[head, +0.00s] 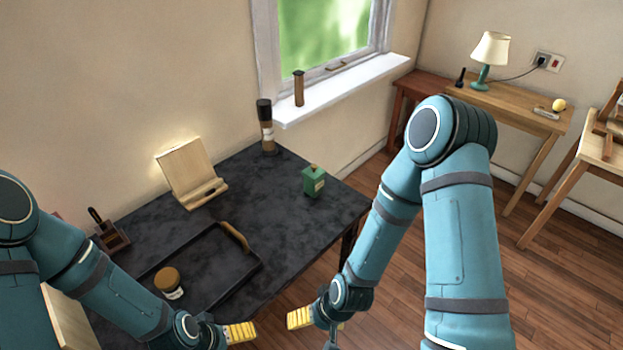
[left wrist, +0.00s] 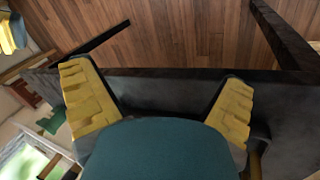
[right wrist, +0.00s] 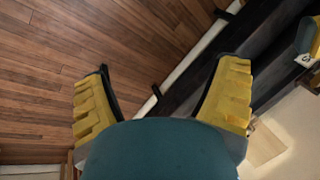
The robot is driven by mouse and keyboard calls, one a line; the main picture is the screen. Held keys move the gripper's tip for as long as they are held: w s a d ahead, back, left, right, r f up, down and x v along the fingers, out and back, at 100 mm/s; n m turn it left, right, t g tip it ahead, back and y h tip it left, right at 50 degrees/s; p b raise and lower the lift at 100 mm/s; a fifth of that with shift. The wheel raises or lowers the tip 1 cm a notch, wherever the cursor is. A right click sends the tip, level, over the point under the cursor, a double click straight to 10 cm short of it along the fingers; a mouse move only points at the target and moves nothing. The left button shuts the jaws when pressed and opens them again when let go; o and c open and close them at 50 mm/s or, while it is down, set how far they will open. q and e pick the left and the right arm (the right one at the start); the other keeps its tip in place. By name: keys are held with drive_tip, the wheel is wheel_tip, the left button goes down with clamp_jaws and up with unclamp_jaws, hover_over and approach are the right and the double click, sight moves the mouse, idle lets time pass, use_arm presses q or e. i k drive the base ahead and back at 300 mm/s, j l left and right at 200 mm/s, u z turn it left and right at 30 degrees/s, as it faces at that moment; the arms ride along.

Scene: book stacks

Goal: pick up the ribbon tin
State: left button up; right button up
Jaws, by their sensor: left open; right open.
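Two things on the dark table could be the ribbon tin, and I cannot tell which it is. One is a small green box-shaped container (head: 313,181) with a pale label and a small knob on top, near the table's right side. The other is a round container (head: 168,281) with a brown lid and pale label, by the black tray. My left gripper (head: 241,332) is open and empty, at the table's front edge, right of the round container. My right gripper (head: 300,318) is open and empty, in front of the table and apart from the green container.
The dark table (head: 290,225) holds a black tray (head: 205,301) with a tan handle, a wooden stand (head: 190,172), a dark-topped cylinder (head: 266,128) and a small wooden holder (head: 110,236). A lamp (head: 489,50) stands on a desk at the back right. Table space around the green container is clear.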

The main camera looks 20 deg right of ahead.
sight(313, 189)
drive_tip(key=i+l+u, duration=0.1)
drive_tip(key=l, duration=0.3)
drive_tip(key=i+l, duration=0.15)
drive_tip(key=l, duration=0.25)
drive_tip(key=i+l+u, duration=0.15)
drive_tip(key=l, duration=0.25)
drive_tip(key=i+l, duration=0.1)
drive_tip(key=l, duration=0.3)
drive_tip(key=i+l+u, duration=0.15)
drive_tip(key=l, duration=0.3)
